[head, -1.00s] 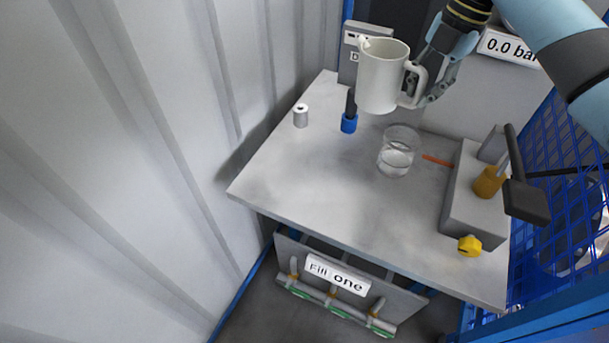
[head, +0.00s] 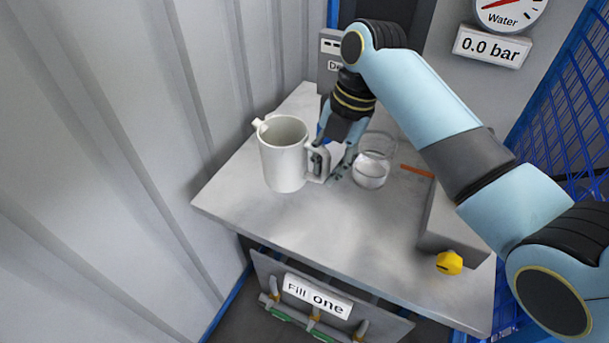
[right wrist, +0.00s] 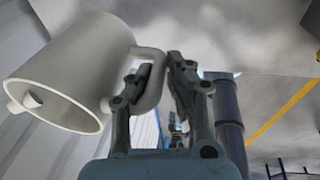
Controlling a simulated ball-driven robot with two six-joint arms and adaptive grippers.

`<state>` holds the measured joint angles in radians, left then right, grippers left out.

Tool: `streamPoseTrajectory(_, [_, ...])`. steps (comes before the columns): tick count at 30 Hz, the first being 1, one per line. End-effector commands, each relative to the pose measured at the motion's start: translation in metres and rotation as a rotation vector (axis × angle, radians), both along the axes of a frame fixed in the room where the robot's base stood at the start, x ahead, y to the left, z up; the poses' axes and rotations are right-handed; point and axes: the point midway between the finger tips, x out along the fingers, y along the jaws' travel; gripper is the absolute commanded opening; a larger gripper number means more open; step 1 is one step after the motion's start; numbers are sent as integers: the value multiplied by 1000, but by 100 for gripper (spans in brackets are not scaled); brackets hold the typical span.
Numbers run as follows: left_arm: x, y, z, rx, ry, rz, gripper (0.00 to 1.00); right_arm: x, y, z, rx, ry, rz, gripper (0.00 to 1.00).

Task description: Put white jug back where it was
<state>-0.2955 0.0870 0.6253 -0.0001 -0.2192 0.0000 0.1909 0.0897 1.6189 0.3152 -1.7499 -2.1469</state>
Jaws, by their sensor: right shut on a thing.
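The white jug (head: 282,163) is upright over the left part of the grey table (head: 330,228) in the head view. Its spout points to the upper left and its handle to the right. My right gripper (head: 329,168) is shut on the handle. In the right wrist view the jug (right wrist: 80,62) is at the left, with its handle between the fingers of my right gripper (right wrist: 168,78). I cannot tell whether the jug's base touches the table. My left gripper is not in view.
A clear glass beaker (head: 371,171) with some liquid stands just right of the gripper. A grey block (head: 440,222) and a yellow knob (head: 449,262) are at the right. The table's front left is clear.

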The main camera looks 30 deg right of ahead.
Motion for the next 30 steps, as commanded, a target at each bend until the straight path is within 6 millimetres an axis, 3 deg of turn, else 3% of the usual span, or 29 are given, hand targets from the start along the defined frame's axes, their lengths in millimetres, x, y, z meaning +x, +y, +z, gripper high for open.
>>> streamPoseTrajectory(3, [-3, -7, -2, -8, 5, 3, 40, 26, 7, -15, 3, 1, 0, 0])
streamPoseTrajectory(9, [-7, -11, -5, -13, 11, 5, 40, 47, 12, -28, 2, -1, 0, 0])
streamPoseTrajectory(20, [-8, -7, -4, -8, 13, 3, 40, 48, 12, -67, 1, 1, 0, 0])
streamPoseTrajectory(30, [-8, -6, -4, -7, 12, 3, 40, 48, 12, -71, 1, -2, 0, 0])
